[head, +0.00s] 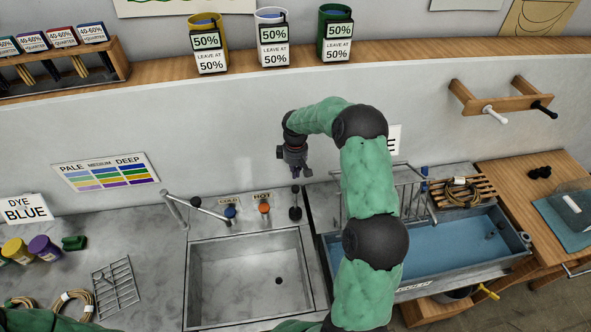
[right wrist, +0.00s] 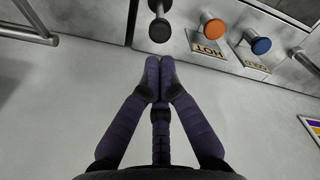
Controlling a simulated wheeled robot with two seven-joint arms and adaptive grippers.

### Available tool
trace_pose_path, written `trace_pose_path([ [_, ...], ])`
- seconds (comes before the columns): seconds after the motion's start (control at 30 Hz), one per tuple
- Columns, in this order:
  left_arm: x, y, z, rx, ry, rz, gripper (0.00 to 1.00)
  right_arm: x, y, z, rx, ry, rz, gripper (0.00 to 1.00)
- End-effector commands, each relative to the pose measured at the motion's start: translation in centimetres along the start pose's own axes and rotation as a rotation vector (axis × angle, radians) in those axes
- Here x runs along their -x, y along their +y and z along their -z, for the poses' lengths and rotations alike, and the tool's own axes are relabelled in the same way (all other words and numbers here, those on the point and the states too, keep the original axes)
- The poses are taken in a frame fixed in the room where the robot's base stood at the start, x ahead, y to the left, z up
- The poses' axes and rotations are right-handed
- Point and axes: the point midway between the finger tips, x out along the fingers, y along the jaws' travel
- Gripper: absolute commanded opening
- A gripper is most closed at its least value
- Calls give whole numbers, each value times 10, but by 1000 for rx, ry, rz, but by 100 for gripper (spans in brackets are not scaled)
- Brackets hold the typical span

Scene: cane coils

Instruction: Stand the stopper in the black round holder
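A black stopper (head: 295,190) with a knob on a thin stem stands upright on the counter behind the sink, right of the hot tap. Its foot is at a black round base (head: 295,213), which looks like the holder; how the stopper sits in it is too small to tell. In the right wrist view the stopper's knob (right wrist: 160,31) is just beyond my fingertips, apart from them. My right gripper (head: 297,173) hangs above the stopper, and its purple fingers (right wrist: 160,65) are together at the tips with nothing between them. My left gripper is out of view.
The orange hot knob (head: 264,208) and blue cold knob (head: 230,212) stand left of the stopper, behind the empty sink (head: 245,275). A wire rack (head: 412,200) and a blue water trough (head: 450,245) are to the right. The wall is close behind.

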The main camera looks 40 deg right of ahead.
Motion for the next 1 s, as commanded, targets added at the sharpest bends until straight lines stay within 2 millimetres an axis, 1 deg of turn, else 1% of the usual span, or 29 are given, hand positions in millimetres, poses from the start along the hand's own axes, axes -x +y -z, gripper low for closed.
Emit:
trace_pose_path([
  [0.13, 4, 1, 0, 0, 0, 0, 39, 0, 0, 0, 71, 0, 0, 0],
  [0.37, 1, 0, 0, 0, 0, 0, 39, -8, 0, 0, 95, 0, 1, 0],
  [0.47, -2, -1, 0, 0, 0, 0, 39, -15, 0, -1, 94, -1, 2, 0],
  [0.8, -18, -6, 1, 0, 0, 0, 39, -51, 0, -1, 93, -1, 2, 0],
  [0.9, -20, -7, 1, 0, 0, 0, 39, -59, 0, -1, 92, -1, 2, 0],
  [1.0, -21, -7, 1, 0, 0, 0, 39, -62, 0, -1, 92, 0, 1, 0],
])
